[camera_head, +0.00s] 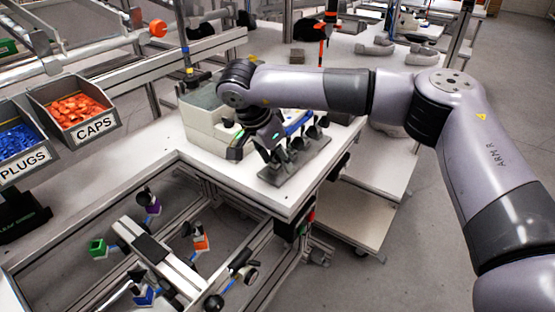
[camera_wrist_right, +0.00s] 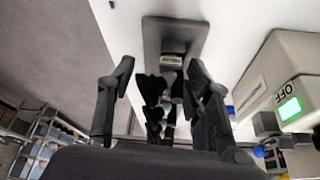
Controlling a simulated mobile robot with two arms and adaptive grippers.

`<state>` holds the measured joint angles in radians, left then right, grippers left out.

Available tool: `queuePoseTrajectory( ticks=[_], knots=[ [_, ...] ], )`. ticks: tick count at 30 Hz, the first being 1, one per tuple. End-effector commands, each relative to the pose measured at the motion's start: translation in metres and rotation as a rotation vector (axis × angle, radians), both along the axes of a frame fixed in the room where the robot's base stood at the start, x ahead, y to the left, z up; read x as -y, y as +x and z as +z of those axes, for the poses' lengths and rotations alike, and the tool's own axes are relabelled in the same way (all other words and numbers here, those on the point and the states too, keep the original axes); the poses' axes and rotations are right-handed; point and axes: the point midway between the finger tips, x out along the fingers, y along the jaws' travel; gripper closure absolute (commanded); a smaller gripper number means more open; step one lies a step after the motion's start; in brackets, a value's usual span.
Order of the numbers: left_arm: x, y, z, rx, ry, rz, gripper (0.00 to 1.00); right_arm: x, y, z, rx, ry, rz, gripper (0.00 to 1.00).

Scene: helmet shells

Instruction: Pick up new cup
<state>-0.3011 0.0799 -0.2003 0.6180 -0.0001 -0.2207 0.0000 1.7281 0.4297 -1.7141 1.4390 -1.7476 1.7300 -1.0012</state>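Several dark cups stand in a row on a grey holder (camera_head: 305,165) near the corner of the white table. In the right wrist view the dark cups (camera_wrist_right: 168,88) line up away from the camera, with the holder's grey plate (camera_wrist_right: 190,28) and a small label behind them. My right gripper (camera_head: 268,150) is over the left end of the holder. In the wrist view its two fingers (camera_wrist_right: 160,65) are spread apart, with the row of cups showing between them and nothing clearly gripped. The gripper partly hides the cups in the head view. My left gripper is not in view.
A pale box (camera_head: 207,125) stands left of the holder; its green-lit OFF switch (camera_wrist_right: 289,108) shows in the wrist view. Bins of orange caps (camera_head: 78,110) and blue plugs (camera_head: 17,143) sit at left. A metal frame with coloured blocks (camera_head: 200,242) is below. The table front (camera_head: 225,175) is clear.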

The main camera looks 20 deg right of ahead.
Motion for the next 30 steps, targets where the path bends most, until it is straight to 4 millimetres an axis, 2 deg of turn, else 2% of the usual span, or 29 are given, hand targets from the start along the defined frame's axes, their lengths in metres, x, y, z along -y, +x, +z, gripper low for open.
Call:
queuePoseTrajectory(
  ticks=[2, 15, 24, 30],
  knots=[
    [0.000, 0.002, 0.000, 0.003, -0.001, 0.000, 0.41, 0.000, 0.000, 0.000, 0.000, 0.000, 0.000, 0.62],
    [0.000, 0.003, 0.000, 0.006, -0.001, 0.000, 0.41, 0.000, 0.000, 0.000, 0.000, 0.000, 0.000, 0.90],
    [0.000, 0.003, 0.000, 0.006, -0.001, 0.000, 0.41, 0.000, 0.000, 0.003, 0.001, 0.000, 0.000, 0.91],
    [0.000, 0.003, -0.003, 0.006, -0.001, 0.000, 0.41, 0.000, 0.001, 0.021, 0.004, 0.001, 0.001, 0.91]
  ],
)
